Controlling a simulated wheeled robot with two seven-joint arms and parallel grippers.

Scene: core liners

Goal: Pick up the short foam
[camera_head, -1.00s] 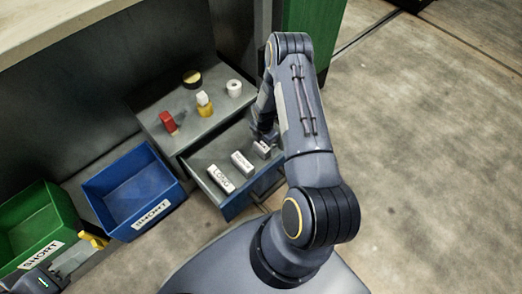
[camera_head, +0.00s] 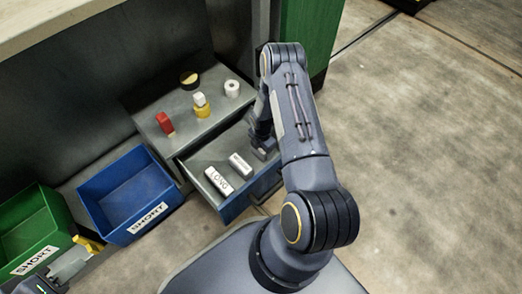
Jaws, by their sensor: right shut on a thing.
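Two white foam blocks lie in the open drawer (camera_head: 229,196): a longer one marked LONG (camera_head: 217,180) and a smaller one (camera_head: 240,163) whose label I cannot read. My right gripper (camera_head: 263,151) points down at the drawer's right end, beside the smaller block. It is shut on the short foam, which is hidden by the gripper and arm. My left gripper (camera_head: 78,258) is at the lower left, in front of the bins; its jaw opening is not clear.
A blue bin (camera_head: 150,217) and a green bin (camera_head: 35,268), both labelled SHORT, stand left of the drawer. The cabinet top (camera_head: 185,130) holds a red item (camera_head: 165,123), a yellow-and-white bottle (camera_head: 201,107), a white roll (camera_head: 232,89) and a dark roll (camera_head: 189,80). Floor is clear at right.

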